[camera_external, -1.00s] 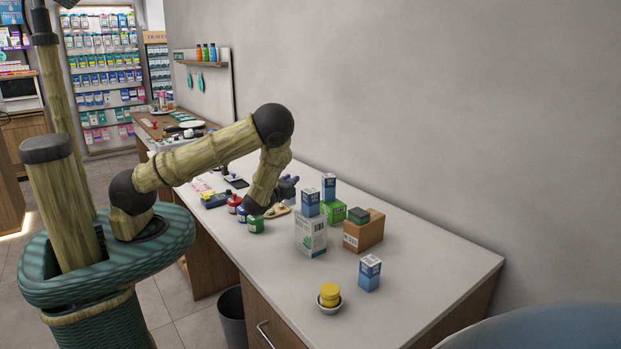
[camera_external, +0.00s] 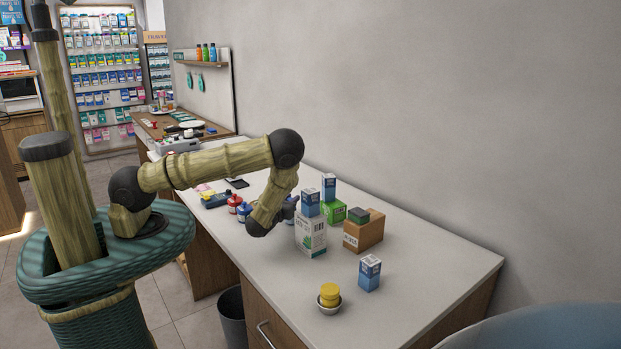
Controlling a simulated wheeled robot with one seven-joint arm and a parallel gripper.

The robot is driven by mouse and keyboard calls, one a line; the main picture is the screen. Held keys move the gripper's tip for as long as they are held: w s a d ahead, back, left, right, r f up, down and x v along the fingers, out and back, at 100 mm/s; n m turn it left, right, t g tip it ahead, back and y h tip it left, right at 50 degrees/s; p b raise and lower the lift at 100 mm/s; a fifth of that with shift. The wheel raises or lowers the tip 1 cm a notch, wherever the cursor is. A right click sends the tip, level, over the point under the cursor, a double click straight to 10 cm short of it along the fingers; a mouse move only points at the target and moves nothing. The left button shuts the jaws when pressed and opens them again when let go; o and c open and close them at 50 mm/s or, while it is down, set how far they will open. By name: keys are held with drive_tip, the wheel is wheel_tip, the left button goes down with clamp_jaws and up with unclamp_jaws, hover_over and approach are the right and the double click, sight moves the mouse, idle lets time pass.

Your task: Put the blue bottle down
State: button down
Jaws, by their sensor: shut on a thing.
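My gripper (camera_external: 289,207) is at the end of the bent arm, low over the counter and just left of the white box. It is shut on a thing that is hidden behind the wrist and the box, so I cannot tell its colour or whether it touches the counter. A small blue bottle (camera_external: 244,212) stands on the counter left of my wrist, beside a red bottle (camera_external: 234,203).
The white box (camera_external: 311,240) carries a blue box (camera_external: 311,204). A green box (camera_external: 334,212) and a brown carton (camera_external: 364,233) stand to its right. The counter (camera_external: 425,280) is clear at right.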

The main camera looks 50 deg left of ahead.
drive_tip(key=shift+f, duration=0.15)
drive_tip(key=c, duration=1.2)
unclamp_jaws()
drive_tip(key=b+v, duration=0.3)
drive_tip(key=v, duration=0.9)
